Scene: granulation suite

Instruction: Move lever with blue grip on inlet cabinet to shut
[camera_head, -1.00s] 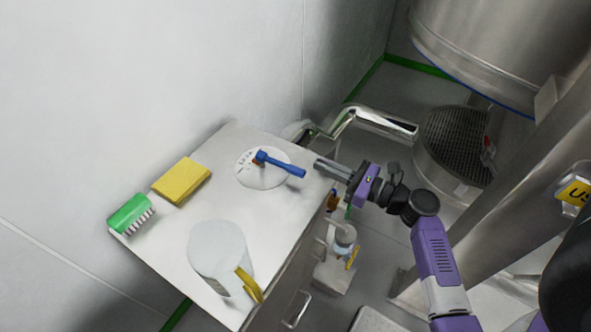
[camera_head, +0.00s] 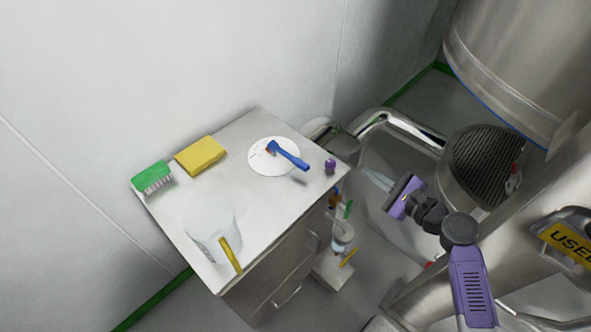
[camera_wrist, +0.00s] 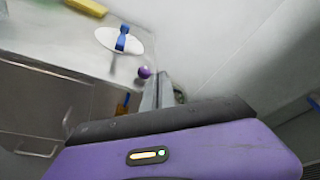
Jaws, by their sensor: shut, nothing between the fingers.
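The blue-grip lever (camera_head: 291,157) sits on a round white dial plate (camera_head: 262,163) on top of the grey inlet cabinet (camera_head: 262,215). Its grip points toward the cabinet's right corner. In the wrist view the blue grip (camera_wrist: 122,40) stands over the white plate, beyond the fingers. My gripper (camera_head: 371,175) is off the cabinet's right edge, apart from the lever. Its fingers (camera_wrist: 157,90) are shut and empty. The dial's markings are too small to read.
A purple knob (camera_head: 330,166) stands at the cabinet's right corner, between gripper and lever. A yellow sponge (camera_head: 201,155), green brush (camera_head: 153,177) and clear jug (camera_head: 212,228) are on the left part. Metal pipework (camera_head: 400,128) and a steel vessel (camera_head: 505,65) stand to the right.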

